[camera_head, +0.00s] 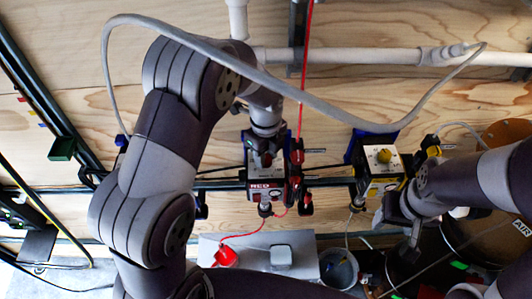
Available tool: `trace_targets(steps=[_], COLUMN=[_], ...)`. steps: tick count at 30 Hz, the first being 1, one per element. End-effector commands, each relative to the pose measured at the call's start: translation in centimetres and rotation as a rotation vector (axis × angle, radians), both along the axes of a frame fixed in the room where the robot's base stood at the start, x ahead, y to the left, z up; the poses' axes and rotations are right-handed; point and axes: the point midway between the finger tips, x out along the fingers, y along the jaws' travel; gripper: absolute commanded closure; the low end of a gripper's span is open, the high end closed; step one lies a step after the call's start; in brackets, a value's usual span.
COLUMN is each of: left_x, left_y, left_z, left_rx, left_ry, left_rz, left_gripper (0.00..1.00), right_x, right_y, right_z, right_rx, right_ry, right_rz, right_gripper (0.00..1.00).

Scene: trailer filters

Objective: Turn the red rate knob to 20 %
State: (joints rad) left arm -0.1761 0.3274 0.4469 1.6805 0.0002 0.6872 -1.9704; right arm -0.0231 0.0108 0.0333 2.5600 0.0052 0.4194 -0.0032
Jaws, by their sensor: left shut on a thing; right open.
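The red-labelled pump unit (262,187) is mounted on the dark horizontal rail at the middle of the head view. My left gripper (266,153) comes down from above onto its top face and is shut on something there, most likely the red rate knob. The knob and most of its dial are hidden under the gripper, so I cannot read the setting. My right gripper (394,212) is open and empty, just right of and below the yellow-labelled pump unit (380,184).
A grey cable arches across the upper view. White pipes (340,56) run along the plywood wall (400,95). Brown drums stand at the right.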

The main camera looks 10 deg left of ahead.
Motion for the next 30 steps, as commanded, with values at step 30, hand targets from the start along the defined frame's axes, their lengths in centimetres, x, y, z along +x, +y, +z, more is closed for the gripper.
trace_targets(steps=[30], left_x=[0.03], left_y=[0.03], left_z=[0.04], left_rx=[0.000], left_ry=[-0.002], left_rz=[0.724], left_gripper=[0.96], right_x=[0.00], right_y=[0.00], right_z=[-0.17], right_rx=[0.000], right_ry=[0.000], right_rz=[0.000], right_gripper=[0.40])
